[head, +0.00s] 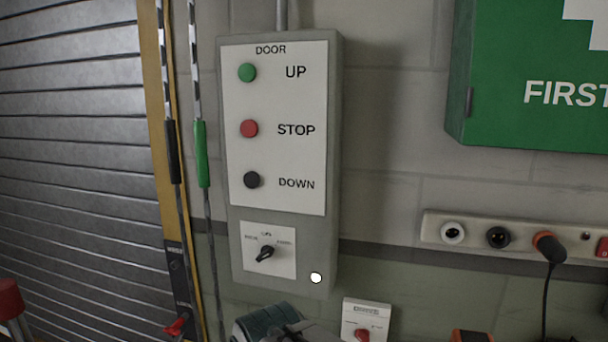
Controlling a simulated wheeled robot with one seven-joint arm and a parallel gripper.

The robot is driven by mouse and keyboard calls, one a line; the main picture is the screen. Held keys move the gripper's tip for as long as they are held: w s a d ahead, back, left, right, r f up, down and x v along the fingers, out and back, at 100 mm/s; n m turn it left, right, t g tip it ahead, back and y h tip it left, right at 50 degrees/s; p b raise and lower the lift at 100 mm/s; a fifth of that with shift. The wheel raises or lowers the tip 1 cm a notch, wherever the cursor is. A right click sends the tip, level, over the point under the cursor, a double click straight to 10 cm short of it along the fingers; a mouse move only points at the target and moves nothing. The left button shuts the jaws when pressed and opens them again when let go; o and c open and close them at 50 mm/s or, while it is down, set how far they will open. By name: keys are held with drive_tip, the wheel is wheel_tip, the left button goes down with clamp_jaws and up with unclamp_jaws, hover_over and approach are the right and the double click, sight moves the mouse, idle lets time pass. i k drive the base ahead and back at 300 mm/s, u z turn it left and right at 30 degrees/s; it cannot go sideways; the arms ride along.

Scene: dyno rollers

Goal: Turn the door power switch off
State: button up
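A grey door control box (332,180) hangs on the wall, with a green UP button (247,73), a red STOP button (249,129) and a dark DOWN button (252,180). Below them is a small white plate with a black rotary knob (265,253); its lettering is too small to read surely, and the knob's pointer slants up to the right. Lower right, a small white switch box (366,311) with a red knob (362,335) is cut off by the bottom edge. I cannot tell from the labels which is the door power switch. My gripper is not seen.
A ribbed roller door (75,150) is at left, with cords and a green cord grip (202,153) beside the box. A green first aid case (535,80) and a socket strip (475,236) are at right. A dark green object (268,320) stands below the box.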

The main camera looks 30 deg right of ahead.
sight(267, 252)
drive_tip(key=z, duration=0.6)
drive_tip(key=i, duration=0.5)
drive_tip(key=k, duration=0.5)
drive_tip(key=z, duration=1.25)
drive_tip(key=k, duration=0.9)
drive_tip(key=u, duration=1.4)
drive_tip(key=i, duration=0.5)
drive_tip(key=z, duration=0.05)
